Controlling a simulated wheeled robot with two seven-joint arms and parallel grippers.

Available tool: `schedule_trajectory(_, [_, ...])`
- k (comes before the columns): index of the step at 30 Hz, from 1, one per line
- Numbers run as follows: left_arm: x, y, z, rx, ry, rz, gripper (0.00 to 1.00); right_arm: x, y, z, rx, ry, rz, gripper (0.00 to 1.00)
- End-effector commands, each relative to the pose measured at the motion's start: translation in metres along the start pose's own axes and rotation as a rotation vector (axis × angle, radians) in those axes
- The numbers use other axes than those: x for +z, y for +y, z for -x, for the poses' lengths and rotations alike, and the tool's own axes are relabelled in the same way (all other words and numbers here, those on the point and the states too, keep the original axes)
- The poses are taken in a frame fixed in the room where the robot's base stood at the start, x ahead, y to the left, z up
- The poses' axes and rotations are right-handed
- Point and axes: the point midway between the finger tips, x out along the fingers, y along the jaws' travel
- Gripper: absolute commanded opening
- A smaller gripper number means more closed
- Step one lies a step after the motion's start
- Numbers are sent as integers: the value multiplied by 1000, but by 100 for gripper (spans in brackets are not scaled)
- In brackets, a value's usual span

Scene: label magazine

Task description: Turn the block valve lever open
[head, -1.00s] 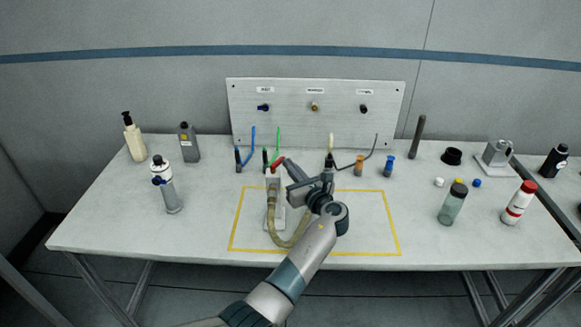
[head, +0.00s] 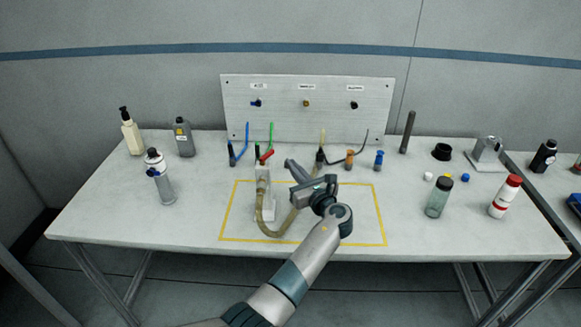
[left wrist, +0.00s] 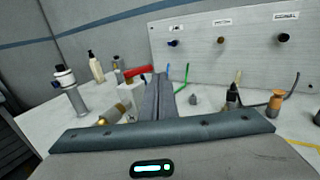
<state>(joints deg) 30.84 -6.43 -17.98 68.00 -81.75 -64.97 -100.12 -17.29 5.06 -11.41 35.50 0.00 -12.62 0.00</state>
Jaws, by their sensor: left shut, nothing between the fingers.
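The block valve is a pale upright block (head: 262,180) near the left side of the yellow-outlined area. Its red lever (head: 267,155) sits on top and slants up to the right in the head view. In the left wrist view the lever (left wrist: 138,71) shows just left of the fingers, lying nearly level. A yellowish hose (head: 268,229) loops from the block's front. My left gripper (head: 289,164) is shut and empty, to the right of the lever and apart from it. Its fingers (left wrist: 158,86) hide part of the block in the wrist view. My right gripper is not in view.
A panel (head: 360,125) with three labelled ports stands behind. Several coloured hoses and fittings (head: 350,158) line the table in front of it. Bottles stand at left (head: 163,185) and right (head: 437,200). The yellow-outlined area right of my gripper is clear.

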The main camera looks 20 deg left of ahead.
Motion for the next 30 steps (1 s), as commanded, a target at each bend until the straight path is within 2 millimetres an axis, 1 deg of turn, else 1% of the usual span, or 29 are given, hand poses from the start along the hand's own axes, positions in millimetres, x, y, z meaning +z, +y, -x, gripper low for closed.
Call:
schedule_trajectory(2, [-3,-3,9,-1,1,0,0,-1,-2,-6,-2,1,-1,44])
schedule_trajectory(9, [-3,-14,42,-2,0,1,0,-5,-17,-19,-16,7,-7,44])
schedule_trajectory(12, [-3,-18,56,-2,1,1,0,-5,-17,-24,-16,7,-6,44])
schedule_trajectory(15, [-2,-22,66,-2,0,-1,0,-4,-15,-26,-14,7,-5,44])
schedule_trajectory(20, [-1,-24,74,0,0,-1,0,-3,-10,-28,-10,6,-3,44])
schedule_trajectory(28, [0,-24,74,0,0,-1,0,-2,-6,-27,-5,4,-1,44])
schedule_trajectory(29, [0,-24,74,0,0,-1,2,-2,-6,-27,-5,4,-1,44])
schedule_trajectory(30, [0,-24,74,0,0,-1,12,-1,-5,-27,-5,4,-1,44])
